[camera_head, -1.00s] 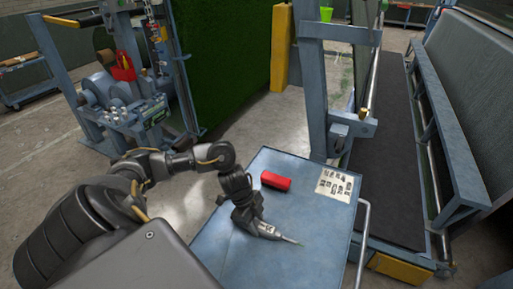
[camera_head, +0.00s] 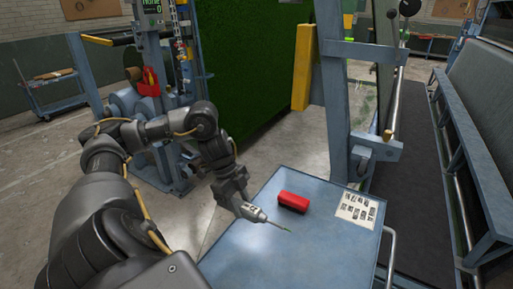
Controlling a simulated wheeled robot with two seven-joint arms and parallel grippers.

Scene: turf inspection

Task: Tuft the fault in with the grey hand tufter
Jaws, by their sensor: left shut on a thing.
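My left gripper (camera_head: 240,203) is shut on the grey hand tufter (camera_head: 254,213). The tufter's thin needle points right and slightly down over the left part of the blue trolley top (camera_head: 300,255), with a bit of green at its tip. The height above the trolley is hard to tell. The green turf (camera_head: 250,75) hangs as a tall sheet behind the arm. I cannot make out a fault in it. My right gripper is not in view.
A machine with rollers (camera_head: 125,100) stands left. The trolley's front is clear.

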